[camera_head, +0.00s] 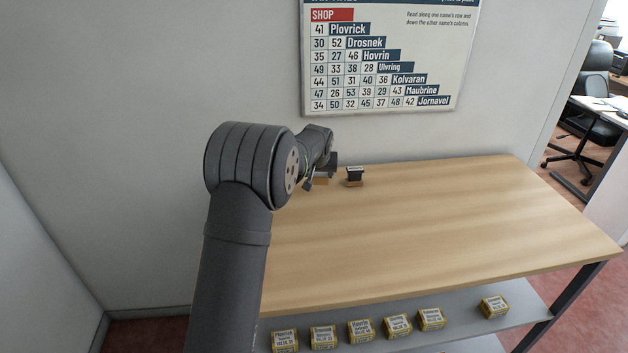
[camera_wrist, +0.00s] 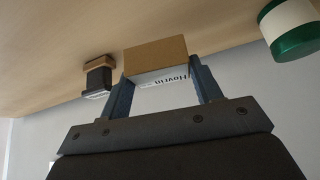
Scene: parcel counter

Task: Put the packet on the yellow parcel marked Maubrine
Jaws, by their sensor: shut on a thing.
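My gripper (camera_wrist: 165,84) is shut on the packet, a small brown box (camera_wrist: 155,55) with a white printed face that seems to read "Hovrin". In the head view my gripper (camera_head: 322,172) is at the far side of the counter, partly behind my own arm, and the packet's brown edge (camera_head: 321,181) shows below it. Several yellow parcels with white labels stand in a row on the grey shelf under the counter, such as one at the left (camera_head: 284,340) and one apart at the right (camera_head: 494,307). The labels are too small to tell surely which is Maubrine.
A black stamp-like thing with a wooden base (camera_head: 355,177) stands on the wooden counter (camera_head: 430,220), right of my gripper. The wrist view shows a green and white cylinder (camera_wrist: 290,28). A wall chart (camera_head: 385,60) lists names and numbers. Most of the counter is clear.

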